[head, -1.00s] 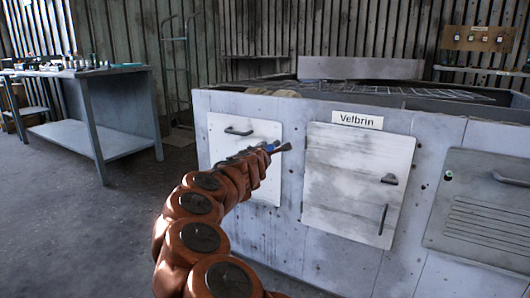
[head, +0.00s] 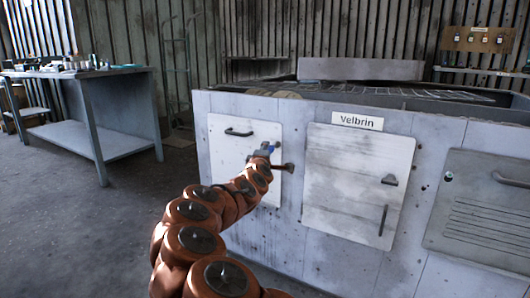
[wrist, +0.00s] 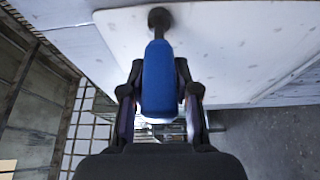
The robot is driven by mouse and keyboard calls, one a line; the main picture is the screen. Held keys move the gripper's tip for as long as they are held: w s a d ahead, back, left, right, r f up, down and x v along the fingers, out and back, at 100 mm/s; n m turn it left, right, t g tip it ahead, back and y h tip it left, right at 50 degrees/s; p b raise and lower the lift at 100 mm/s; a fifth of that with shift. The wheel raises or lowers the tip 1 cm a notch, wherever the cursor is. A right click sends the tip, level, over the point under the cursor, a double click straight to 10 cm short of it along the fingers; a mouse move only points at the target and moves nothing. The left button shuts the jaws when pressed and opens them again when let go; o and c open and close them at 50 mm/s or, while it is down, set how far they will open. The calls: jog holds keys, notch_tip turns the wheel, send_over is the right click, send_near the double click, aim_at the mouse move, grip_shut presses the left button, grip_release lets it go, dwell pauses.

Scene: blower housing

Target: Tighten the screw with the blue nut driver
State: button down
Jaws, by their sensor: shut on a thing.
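The blue nut driver (wrist: 160,80) is between the two fingers of my gripper (wrist: 160,92) in the wrist view, and they are shut on its handle. Its dark shaft points away from me to a dark round end over the edge of a white panel (wrist: 235,45). I cannot tell whether that end touches the panel, and no screw can be made out apart from it. In the head view my gripper (head: 266,152) is small, in front of the left white door (head: 225,165) of the housing, with a bit of blue showing.
The grey housing (head: 285,225) carries a "Velbrin" label (head: 357,120), a middle white door (head: 345,180) and a slotted panel (head: 480,215) at right. A workbench (head: 110,145) with small items stands at the far left.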

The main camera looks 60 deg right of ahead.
jog(key=c, duration=1.4)
grip_release()
grip_shut()
jog(key=shift+a, duration=0.15)
jog(key=shift+a+r, duration=0.1)
jog(key=shift+a, duration=1.25)
jog(key=a, duration=1)
jog(key=shift+s, duration=0.3)
